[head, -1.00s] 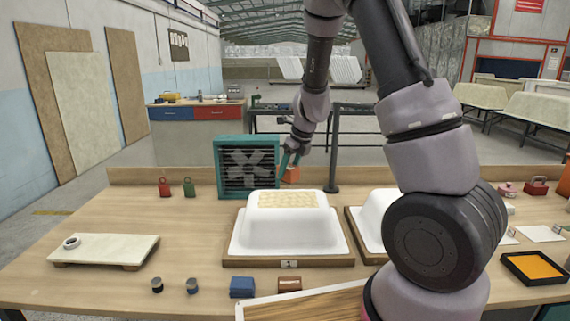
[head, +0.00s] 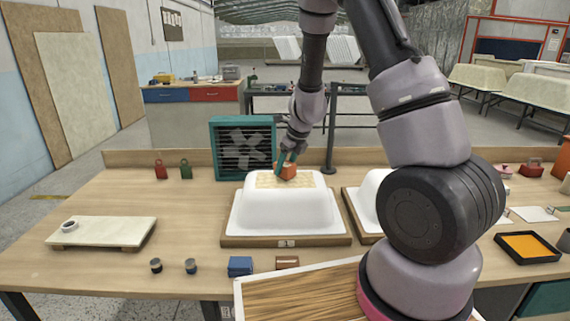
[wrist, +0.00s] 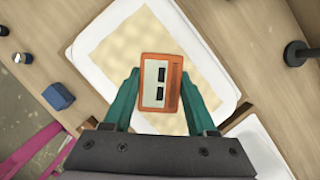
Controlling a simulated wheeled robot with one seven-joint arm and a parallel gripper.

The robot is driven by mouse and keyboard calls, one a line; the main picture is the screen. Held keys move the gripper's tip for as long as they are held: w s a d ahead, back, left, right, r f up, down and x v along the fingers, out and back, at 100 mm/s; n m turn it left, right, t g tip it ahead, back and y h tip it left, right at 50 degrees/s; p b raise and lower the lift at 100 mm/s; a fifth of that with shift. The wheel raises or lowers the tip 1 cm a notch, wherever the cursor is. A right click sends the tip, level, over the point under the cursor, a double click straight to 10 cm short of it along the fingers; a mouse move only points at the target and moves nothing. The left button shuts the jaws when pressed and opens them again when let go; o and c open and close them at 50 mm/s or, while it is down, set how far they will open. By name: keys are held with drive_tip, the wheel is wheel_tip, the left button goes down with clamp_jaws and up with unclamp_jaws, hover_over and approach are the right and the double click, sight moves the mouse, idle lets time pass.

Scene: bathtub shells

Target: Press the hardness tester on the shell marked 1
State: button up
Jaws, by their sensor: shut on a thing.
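The shell marked 1 (head: 280,215) is a white upturned tub on a wooden base with a "1" label (head: 287,243) at its front edge. Its top carries a beige patch, which fills much of the wrist view (wrist: 112,52). My gripper (head: 287,168) has teal fingers and is shut on the orange hardness tester (head: 286,173). In the wrist view the tester (wrist: 174,82) sits between both fingers, its face with two dark windows toward the camera. The tester is over the beige patch near the back of the shell top. I cannot tell whether it touches the surface.
A teal fan (head: 243,148) stands behind the shell on the left, and a dark post (head: 330,140) behind on the right. A second white shell (head: 371,200) is to the right, partly behind my arm. A blue block (head: 240,266) and small cups (head: 190,266) lie in front.

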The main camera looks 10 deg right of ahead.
sight(285, 164)
drive_tip(key=shift+f, duration=0.55)
idle(1.7)
drive_tip(key=shift+r, duration=3.55)
drive_tip(key=shift+s, duration=0.1)
